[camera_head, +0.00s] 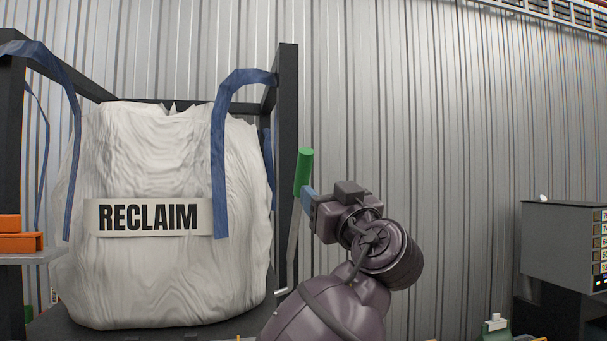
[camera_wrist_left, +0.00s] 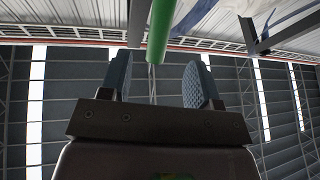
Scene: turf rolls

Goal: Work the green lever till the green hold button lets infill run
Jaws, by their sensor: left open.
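The green lever (camera_head: 304,171) stands nearly upright on a pale grey rod to the right of the white bag. My left gripper (camera_head: 308,197) is at the lower end of its green grip, its blue finger pads overlapping the lever in the head view. In the left wrist view the green lever (camera_wrist_left: 162,30) comes down from the top between the two fingers of the open left gripper (camera_wrist_left: 160,80), with space on both sides. I cannot make out the green hold button for certain. My right gripper is not in view.
A large white bag (camera_head: 165,275) labelled RECLAIM, with blue straps, hangs in a dark frame (camera_head: 288,90) left of the lever. An orange item (camera_head: 18,242) lies at the far left. A grey control box (camera_head: 560,240) stands at the right.

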